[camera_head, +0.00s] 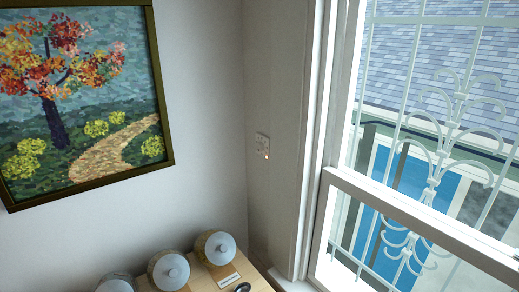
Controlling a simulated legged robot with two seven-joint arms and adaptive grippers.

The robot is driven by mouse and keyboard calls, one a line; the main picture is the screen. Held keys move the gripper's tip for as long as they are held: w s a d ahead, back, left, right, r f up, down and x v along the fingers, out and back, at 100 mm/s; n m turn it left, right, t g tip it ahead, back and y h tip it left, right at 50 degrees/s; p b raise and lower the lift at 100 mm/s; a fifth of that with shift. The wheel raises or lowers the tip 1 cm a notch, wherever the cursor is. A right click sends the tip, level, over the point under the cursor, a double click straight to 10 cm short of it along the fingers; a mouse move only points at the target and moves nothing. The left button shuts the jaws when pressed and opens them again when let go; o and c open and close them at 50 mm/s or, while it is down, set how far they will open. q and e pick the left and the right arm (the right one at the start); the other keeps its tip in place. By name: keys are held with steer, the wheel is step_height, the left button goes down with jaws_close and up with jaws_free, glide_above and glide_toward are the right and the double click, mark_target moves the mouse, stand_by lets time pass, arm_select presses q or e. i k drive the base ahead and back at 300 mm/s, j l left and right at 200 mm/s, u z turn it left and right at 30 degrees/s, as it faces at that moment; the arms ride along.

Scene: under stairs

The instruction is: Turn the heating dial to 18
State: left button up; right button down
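A small white square plate (262,146) is on the narrow wall between the room corner and the window. It has faint marks and a small bright spot at its lower right. It may be the heating dial, but it is too small to read any number or setting. Neither of my grippers is in view.
A wooden surface (262,284) at the bottom holds several lidded jars, one of them near the wall (215,247), and a small dark object (243,287). A framed tree painting (85,95) hangs at left. A barred window (430,140) fills the right.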

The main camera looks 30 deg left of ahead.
mark_target(260, 147)
steer(key=k+z, duration=0.1)
steer(key=z, duration=1.15)
steer(key=k, duration=0.65)
steer(key=u, duration=1.95)
